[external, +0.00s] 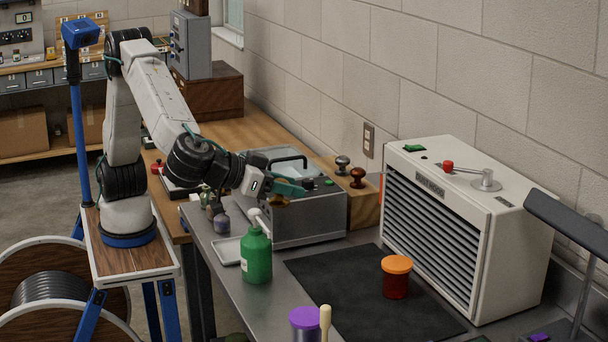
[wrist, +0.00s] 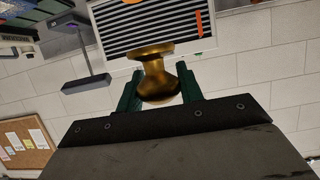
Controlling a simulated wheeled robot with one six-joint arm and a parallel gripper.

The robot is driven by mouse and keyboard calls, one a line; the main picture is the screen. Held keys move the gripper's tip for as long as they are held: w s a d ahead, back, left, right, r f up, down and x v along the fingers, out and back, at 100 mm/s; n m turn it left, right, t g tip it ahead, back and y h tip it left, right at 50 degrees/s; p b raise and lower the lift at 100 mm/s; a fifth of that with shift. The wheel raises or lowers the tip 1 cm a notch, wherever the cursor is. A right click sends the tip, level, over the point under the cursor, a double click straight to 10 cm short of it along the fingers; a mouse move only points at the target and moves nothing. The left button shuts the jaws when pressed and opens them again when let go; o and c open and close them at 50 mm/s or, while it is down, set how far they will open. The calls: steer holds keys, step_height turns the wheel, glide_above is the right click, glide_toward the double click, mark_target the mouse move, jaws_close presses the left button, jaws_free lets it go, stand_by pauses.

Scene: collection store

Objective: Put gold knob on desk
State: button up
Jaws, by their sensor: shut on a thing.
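The gold knob (wrist: 157,78) is between the two green fingers of my gripper (wrist: 159,92) in the wrist view, its rounded end toward the camera. My gripper (external: 284,190) is shut on it. In the external view only a small gold part of the knob (external: 279,202) shows under the fingers, in front of the grey metal box. The desk is taken to be the grey worktop (external: 213,272) under the arm, or the wooden one (external: 228,128) behind it; I cannot tell which. The knob is held above the grey worktop.
A grey box (external: 320,215) with a handle stands close behind my gripper. A wooden block with a dark and a brown knob (external: 357,177) is to its right. A green bottle (external: 257,257), small bottles and a tray stand nearby. The black mat (external: 335,300) has free room around an orange-lidded jar (external: 396,280).

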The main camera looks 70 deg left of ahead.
mark_target(288, 307)
step_height(288, 307, down, 25)
steer(key=shift+r, duration=0.2)
stand_by(0.3)
steer(key=shift+f, duration=0.15)
steer(key=o, duration=1.1)
steer(key=shift+r, duration=0.2)
steer(key=v, duration=1.2)
